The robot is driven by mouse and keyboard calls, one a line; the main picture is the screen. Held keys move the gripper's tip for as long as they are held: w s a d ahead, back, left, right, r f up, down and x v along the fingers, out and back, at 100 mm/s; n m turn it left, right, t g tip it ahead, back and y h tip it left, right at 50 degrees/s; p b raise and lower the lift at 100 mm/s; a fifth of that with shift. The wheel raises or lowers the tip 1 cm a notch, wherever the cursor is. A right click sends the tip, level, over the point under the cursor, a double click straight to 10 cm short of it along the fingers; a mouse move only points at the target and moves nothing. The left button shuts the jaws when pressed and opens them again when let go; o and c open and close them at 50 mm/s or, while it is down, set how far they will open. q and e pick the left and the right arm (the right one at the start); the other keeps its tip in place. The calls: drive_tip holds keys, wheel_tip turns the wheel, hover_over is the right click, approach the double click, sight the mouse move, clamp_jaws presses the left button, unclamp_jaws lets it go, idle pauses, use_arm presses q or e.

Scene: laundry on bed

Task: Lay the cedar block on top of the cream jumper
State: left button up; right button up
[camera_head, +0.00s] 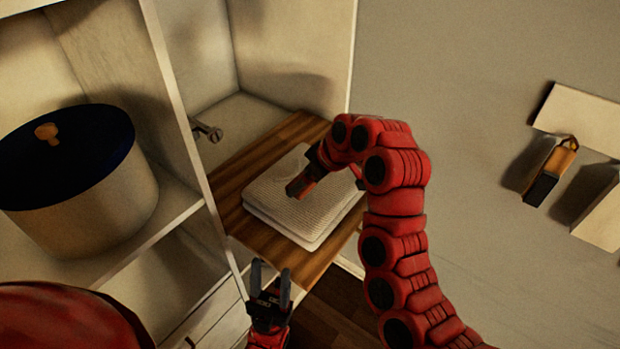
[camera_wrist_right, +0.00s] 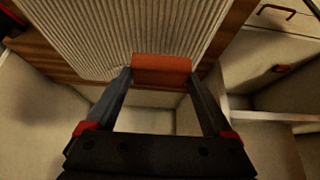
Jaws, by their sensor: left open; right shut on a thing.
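The cream jumper (camera_head: 305,212) lies folded flat on a brown wooden shelf board (camera_head: 234,217). Its ribbed surface also shows in the right wrist view (camera_wrist_right: 110,35). My right gripper (camera_wrist_right: 162,78) is shut on the reddish-brown cedar block (camera_wrist_right: 162,69), held across between the fingertips. The right hand and wrist hide the jumper's far right part. My left gripper (camera_head: 270,283) is open and empty, in front of the board's near edge.
A cream pot with a dark blue lid (camera_head: 68,150) stands in the cabinet at left. A white upright panel (camera_head: 180,105) separates it from the board. A metal fitting (camera_head: 207,131) sticks out there. Pale ledges and a black-and-tan object (camera_head: 550,172) are on the right.

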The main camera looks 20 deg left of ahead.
drive_tip(key=w, duration=0.1)
drive_tip(key=w+p, duration=0.1)
drive_tip(key=w, duration=0.1)
drive_tip(key=w+p, duration=0.1)
drive_tip(key=shift+w+a+r, duration=0.2)
drive_tip(key=shift+a, duration=0.1)
drive_tip(key=shift+w+a+f+p, duration=0.1)
drive_tip(key=shift+w+p, duration=0.2)
drive_tip(key=shift+w, duration=0.2)
drive_tip(key=shift+w+a+f+p, duration=0.1)
drive_tip(key=shift+w+p, duration=0.15)
drive_tip(key=shift+w, duration=0.2)
drive_tip(key=shift+f+p, duration=0.3)
drive_tip(key=shift+p, duration=0.05)
wheel_tip(320, 180, down, 3)
drive_tip(key=shift+p, duration=0.95)
drive_tip(key=shift+w, duration=0.1)
drive_tip(key=shift+f, duration=0.15)
drive_tip(key=o, duration=0.9)
drive_tip(key=shift+b, duration=0.3)
drive_tip(key=shift+o, duration=0.9)
